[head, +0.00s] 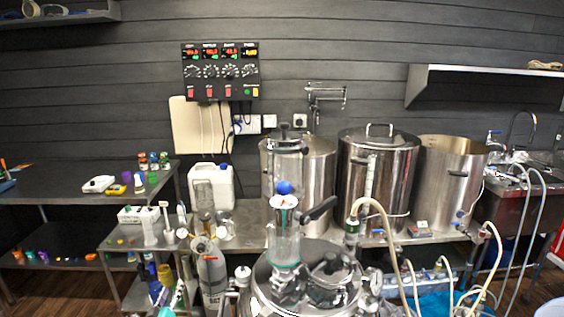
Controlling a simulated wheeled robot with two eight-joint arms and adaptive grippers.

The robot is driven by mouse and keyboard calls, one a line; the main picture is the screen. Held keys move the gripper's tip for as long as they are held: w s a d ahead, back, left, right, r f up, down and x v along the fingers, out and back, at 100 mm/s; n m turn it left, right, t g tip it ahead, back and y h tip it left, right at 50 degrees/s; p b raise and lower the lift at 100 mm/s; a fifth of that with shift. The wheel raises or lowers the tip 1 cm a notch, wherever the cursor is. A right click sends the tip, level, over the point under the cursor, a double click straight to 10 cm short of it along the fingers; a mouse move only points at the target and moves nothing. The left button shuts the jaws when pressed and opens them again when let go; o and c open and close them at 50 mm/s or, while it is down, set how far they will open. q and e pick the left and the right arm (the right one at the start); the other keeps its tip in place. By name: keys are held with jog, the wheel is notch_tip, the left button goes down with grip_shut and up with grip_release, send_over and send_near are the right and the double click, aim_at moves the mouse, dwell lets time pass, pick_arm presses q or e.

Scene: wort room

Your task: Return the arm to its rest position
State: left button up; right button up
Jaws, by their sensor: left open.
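Most of my left arm is out of view below. My right gripper is not in view.
A steel vessel (262,299) with a clear sight glass (285,240) stands close in front. Tall kettles (379,180) and a white canister (212,187) stand on the bench behind. Hoses (386,225) hang at right. The left table (60,182) holds small bottles.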

pick_arm(q)
jog(key=s+d+r+m+g+h, duration=0.25)
jog(key=s+d+r, duration=0.25)
jog(key=d+r, duration=0.45)
jog(key=s+d+r+m+g+h, duration=0.25)
jog(key=s+d+r, duration=0.45)
jog(key=d, duration=0.4)
jog(key=s+f+g+y, duration=0.1)
jog(key=s+g+y, duration=0.1)
jog(key=s, duration=1.2)
jog(key=s+d+f+m+g+y, duration=0.1)
jog(key=s+g, duration=0.3)
jog(key=s, duration=1)
jog(key=shift+s+d+f+m+y, duration=0.25)
jog(key=shift+s+f+m+y, duration=0.05)
jog(key=shift+f+y, duration=0.2)
